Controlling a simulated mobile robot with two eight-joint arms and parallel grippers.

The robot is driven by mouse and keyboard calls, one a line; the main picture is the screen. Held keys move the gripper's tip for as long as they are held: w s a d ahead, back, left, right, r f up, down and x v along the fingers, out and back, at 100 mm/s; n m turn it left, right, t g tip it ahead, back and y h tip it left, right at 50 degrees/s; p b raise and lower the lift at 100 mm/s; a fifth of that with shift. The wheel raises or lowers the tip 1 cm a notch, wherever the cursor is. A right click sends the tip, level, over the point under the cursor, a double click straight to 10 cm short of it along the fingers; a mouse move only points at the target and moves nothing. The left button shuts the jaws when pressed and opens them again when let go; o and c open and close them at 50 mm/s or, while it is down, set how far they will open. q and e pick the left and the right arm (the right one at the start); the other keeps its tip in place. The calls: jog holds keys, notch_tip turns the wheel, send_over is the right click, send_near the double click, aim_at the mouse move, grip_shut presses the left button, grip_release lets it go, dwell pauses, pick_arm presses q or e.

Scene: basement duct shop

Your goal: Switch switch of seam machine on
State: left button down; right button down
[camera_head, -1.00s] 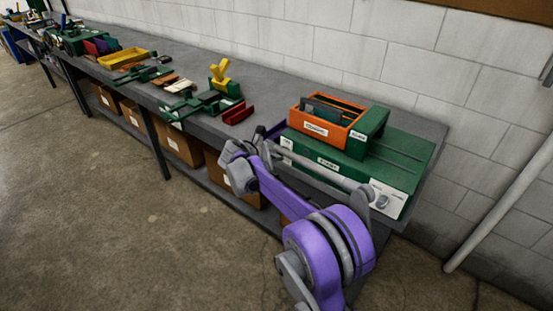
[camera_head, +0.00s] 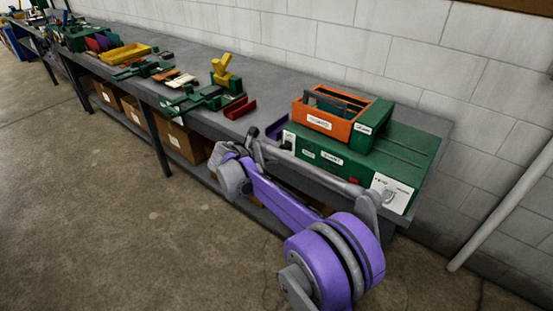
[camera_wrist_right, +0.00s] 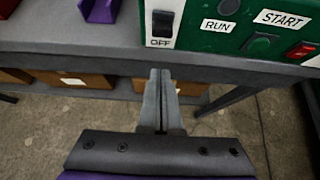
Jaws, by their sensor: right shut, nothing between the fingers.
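The seam machine (camera_head: 400,150) is a green box with white panels at the right end of the bench. Its black rocker switch (camera_wrist_right: 162,24) sits on a white panel above an "OFF" label in the right wrist view. My right gripper (camera_wrist_right: 160,76) is shut and empty, its fingers pointing at the bench edge just below the switch, apart from it in the picture. In the head view the right gripper (camera_head: 251,138) is small and partly hidden by its own wrist, left of the machine's front. The left gripper is out of view.
The machine's front also has a red button (camera_wrist_right: 300,50) and RUN and START labels. An orange tote (camera_head: 330,122) sits on top. A purple tray (camera_wrist_right: 100,10) lies left of the machine. Tools and a red tray (camera_head: 240,108) lie farther left on the bench (camera_head: 205,120).

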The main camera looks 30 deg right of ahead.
jog(key=v, duration=0.6)
jog(key=shift+r, duration=0.4)
jog(key=shift+s, duration=0.15)
jog(key=s+a+f+m+y+p, duration=0.1)
jog(key=s+a+f+m+y, duration=0.1)
jog(key=s+m, duration=0.5)
jog(key=s+a+f+m+t+y+p, duration=0.1)
jog(key=s+a+f+m+y, duration=0.2)
jog(key=s+m, duration=0.5)
jog(key=s+a+f+m+y+p, duration=0.1)
jog(key=s+a+m+y, duration=0.4)
jog(key=s, duration=1.3)
jog(key=shift+a+f+m, duration=0.7)
jog(key=shift+f+m, duration=0.15)
jog(key=shift+m, duration=0.35)
jog(key=shift+s, duration=0.1)
